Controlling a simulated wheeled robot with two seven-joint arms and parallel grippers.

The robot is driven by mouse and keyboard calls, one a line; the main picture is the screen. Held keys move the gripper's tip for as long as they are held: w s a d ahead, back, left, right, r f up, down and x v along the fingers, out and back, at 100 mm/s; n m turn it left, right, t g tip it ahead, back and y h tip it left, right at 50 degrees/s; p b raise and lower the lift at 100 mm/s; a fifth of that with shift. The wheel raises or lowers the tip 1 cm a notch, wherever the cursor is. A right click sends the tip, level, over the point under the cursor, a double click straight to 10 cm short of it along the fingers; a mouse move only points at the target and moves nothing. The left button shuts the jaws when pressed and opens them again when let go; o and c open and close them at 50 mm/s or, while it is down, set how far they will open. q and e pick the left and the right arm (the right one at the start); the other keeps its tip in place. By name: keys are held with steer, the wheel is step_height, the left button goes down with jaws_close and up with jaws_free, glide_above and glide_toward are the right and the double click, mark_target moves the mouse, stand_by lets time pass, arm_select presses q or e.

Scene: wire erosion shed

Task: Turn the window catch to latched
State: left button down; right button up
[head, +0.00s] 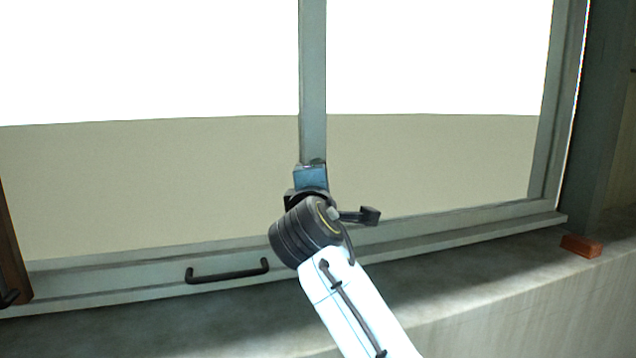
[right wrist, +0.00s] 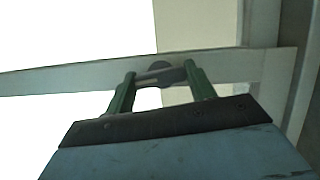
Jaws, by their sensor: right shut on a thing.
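The window catch (right wrist: 172,74) shows in the right wrist view as a dark piece with a rounded head, between the two green fingers of my right gripper (right wrist: 158,79). The fingers are shut on it, one on each side. In the head view my right gripper (head: 310,178) is at the lower end of the window's upright middle bar (head: 312,80). The gripper and wrist hide the catch there, so its angle to the frame cannot be told from that view. My left gripper is not in view.
A black bar handle (head: 228,273) is on the window's lower rail, left of my right arm. A reddish block (head: 581,246) lies on the concrete sill (head: 480,270) at the right. A brown wooden piece (head: 12,240) stands at the left edge. The sill between is clear.

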steer(key=shift+m+g, duration=0.3)
steer(key=shift+m, duration=0.3)
steer(key=o, duration=1)
steer(key=s, duration=0.9)
steer(key=s+a, duration=0.1)
steer(key=s, duration=0.3)
steer(key=shift+s+r, duration=0.1)
steer(key=shift+s, duration=0.1)
